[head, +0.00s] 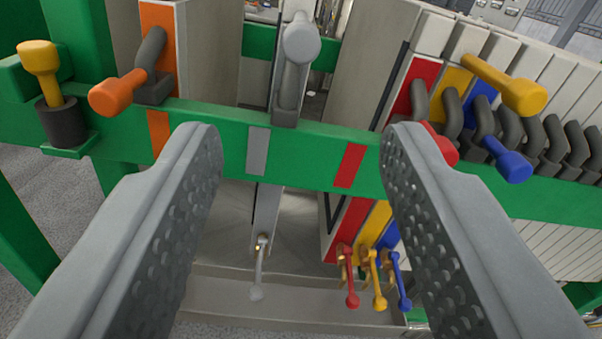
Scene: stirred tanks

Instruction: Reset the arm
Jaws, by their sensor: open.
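My gripper (300,165) is open and empty. Its two grey fingers with dimpled inner faces reach in from the lower left and lower right. Between and beyond them runs a green horizontal beam (310,152) with orange, grey and red marks. A grey lever (299,60) stands beyond the beam, between the fingertips and higher in the picture. The fingers touch nothing that I can see. The right fingertip overlaps part of a red lever (442,145) in the picture; the distance between them is hard to tell.
An orange lever (125,88) and a yellow-topped handle (40,65) are at left. Yellow (510,88) and blue (505,158) levers and several dark ones stand at right. Small grey (258,270), red (350,280), yellow (376,282) and blue (401,282) handles hang below, above a trough.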

